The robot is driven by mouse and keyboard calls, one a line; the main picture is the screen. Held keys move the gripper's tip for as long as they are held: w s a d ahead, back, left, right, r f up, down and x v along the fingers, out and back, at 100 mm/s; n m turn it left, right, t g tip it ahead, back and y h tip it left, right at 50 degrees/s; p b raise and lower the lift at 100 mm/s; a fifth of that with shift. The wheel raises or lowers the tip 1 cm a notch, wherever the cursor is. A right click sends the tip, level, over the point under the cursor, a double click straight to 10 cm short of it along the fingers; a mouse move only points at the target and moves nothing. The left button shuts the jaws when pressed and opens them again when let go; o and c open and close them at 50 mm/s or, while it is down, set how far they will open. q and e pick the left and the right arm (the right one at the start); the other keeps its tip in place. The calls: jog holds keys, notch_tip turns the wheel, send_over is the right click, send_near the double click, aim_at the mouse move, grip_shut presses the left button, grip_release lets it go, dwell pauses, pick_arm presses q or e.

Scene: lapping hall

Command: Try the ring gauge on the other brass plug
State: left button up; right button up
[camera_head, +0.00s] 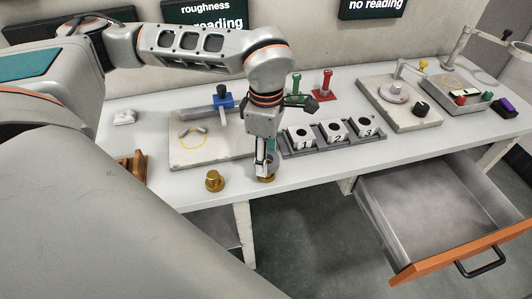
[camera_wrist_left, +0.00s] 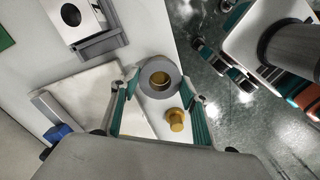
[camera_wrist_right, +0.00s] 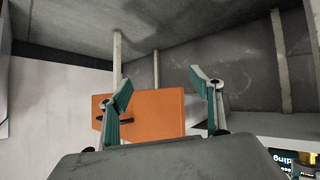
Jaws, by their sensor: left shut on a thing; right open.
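My left gripper (camera_head: 266,166) is shut on the grey ring gauge (camera_wrist_left: 159,64) near the front edge of the table. Through the ring's hole in the left wrist view I see the top of a brass plug (camera_wrist_left: 160,82). In the head view this plug (camera_head: 266,179) shows just below the fingers. I cannot tell whether the ring is around the plug or just above it. Another brass plug (camera_head: 214,181) stands upright and bare to the left; it also shows in the left wrist view (camera_wrist_left: 176,120). My right gripper (camera_wrist_right: 161,88) is open and empty, away from the table top.
A grey rack with blocks numbered 1, 2 and 3 (camera_head: 334,131) stands right of my left gripper. A stone plate (camera_head: 190,155) with a blue-topped stand (camera_head: 222,100) lies behind the plugs. An open drawer (camera_head: 425,200) juts out at the right. A wooden holder (camera_head: 132,168) is left.

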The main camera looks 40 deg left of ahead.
jog(key=shift+s, duration=0.2)
jog(key=shift+s, duration=0.2)
jog(key=shift+w+r, duration=0.1)
jog(key=shift+w, duration=0.15)
dwell(0.4)
pick_arm(q)
jog(key=o, duration=1.1)
jog(key=shift+o, duration=0.7)
pick_arm(e)
jog(key=shift+w+r, duration=0.15)
jog(key=shift+w, duration=0.05)
pick_arm(q)
jog(key=shift+f, duration=0.1)
